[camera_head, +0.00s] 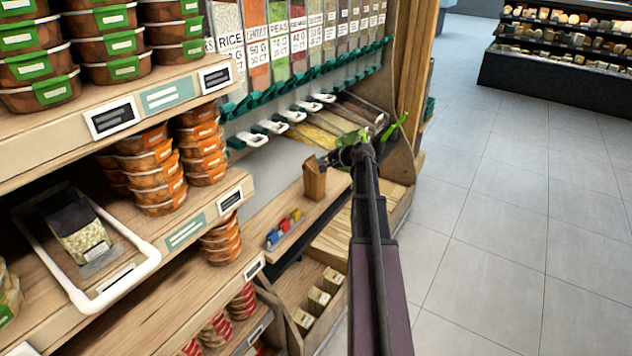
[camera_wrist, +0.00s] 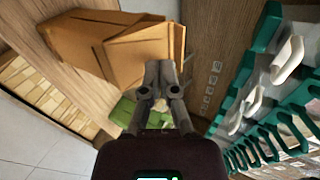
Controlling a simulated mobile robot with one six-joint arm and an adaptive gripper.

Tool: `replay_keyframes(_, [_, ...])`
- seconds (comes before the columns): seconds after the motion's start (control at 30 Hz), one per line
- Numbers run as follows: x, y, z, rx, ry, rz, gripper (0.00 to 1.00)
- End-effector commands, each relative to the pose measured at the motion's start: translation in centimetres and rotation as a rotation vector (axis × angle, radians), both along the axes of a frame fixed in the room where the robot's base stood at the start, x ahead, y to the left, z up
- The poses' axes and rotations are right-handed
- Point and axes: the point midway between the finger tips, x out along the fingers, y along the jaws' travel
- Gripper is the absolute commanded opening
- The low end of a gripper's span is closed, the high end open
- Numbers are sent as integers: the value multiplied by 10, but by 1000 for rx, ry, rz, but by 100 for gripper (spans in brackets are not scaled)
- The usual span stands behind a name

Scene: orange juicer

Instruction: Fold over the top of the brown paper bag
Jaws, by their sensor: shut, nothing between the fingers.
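The brown paper bag (camera_head: 314,182) stands upright on the wooden shelf below the dispensers, with a peaked top in the head view. In the wrist view the bag (camera_wrist: 88,42) lies ahead and to the upper left, its creased panels towards the camera. My gripper (camera_wrist: 160,70) is shut and empty, its two fingertips close together by the bag's near edge. In the head view my gripper (camera_head: 328,160) is just right of the bag's top. I cannot tell whether the fingertips touch the paper.
A row of bulk dispensers with green rails and white handles (camera_head: 272,127) hangs above and behind the bag. Small coloured items (camera_head: 283,228) lie on the shelf to its left. Small boxes (camera_head: 318,299) stand on a lower shelf. The tiled floor (camera_head: 490,220) is clear at right.

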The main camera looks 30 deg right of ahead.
Motion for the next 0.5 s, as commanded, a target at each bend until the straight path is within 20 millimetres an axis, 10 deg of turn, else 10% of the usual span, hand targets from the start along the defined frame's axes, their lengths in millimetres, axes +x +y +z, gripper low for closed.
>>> replay_keyframes(0.5, [-2,-1,5,0,0,0,0])
